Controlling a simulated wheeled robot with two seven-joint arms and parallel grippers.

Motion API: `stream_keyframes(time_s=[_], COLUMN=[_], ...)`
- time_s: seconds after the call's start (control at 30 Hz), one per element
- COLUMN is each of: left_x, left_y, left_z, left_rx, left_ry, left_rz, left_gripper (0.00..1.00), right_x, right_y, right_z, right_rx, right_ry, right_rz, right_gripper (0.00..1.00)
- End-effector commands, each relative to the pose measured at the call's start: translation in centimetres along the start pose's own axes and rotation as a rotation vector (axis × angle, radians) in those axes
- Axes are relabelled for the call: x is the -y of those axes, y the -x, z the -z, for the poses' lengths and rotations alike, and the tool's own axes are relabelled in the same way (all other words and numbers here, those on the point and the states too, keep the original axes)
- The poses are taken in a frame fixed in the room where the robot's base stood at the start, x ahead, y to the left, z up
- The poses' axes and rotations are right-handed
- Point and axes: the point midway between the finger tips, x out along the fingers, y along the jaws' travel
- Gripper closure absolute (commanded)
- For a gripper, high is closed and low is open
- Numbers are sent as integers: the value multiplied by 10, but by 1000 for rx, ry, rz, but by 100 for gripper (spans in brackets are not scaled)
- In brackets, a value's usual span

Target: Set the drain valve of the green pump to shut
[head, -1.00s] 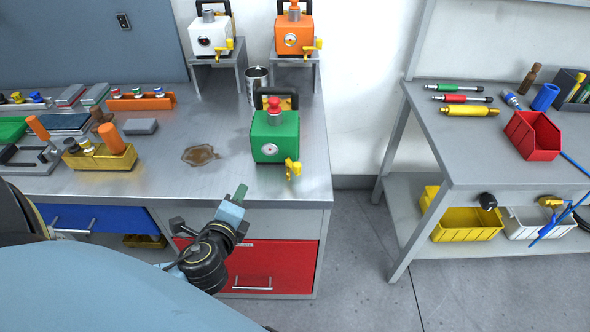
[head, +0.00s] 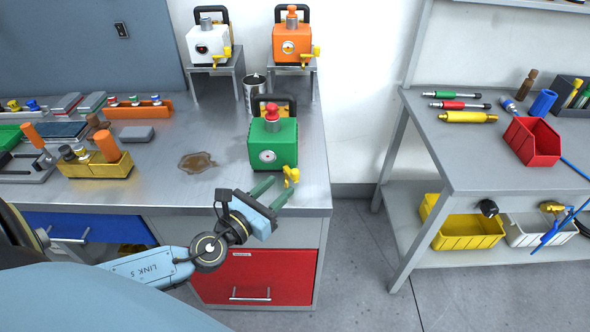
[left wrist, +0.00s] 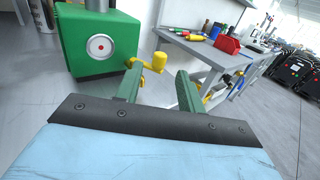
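The green pump (head: 272,145) stands upright near the right end of the left bench, with a red knob on top and a round gauge in front. Its yellow drain valve (head: 291,175) sticks out at the lower right front corner. My left gripper (head: 275,190) is open and empty, its green fingers pointing at the valve from the front. In the left wrist view the yellow valve (left wrist: 146,65) shows just beyond and between the two spread fingers (left wrist: 159,88), with no clear contact. The valve's exact handle angle is hard to tell. My right gripper is not in view.
A white pump (head: 209,45) and an orange pump (head: 292,45) stand on raised stands behind. A metal cup (head: 254,92) is behind the green pump. A brown puddle (head: 197,162) lies to its left. A second bench (head: 460,150) stands at the right, across a floor gap.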

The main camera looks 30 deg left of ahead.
Motion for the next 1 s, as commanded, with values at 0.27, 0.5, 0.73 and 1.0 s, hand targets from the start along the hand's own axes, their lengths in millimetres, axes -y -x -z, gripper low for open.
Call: stream_keyframes(time_s=[0.27,0.5,0.73,1.0], left_x=[0,0,0,0], left_y=[-48,-69,-73,-73], left_z=[-2,0,1,0], left_rx=[2,-1,-1,-1], left_ry=[3,3,2,2], left_rz=[-1,0,0,-1], left_gripper=[61,61,61,80], right_x=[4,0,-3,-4], right_y=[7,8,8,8], right_z=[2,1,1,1], right_rx=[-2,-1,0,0], right_ry=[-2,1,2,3], right_rz=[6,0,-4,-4], right_gripper=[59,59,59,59])
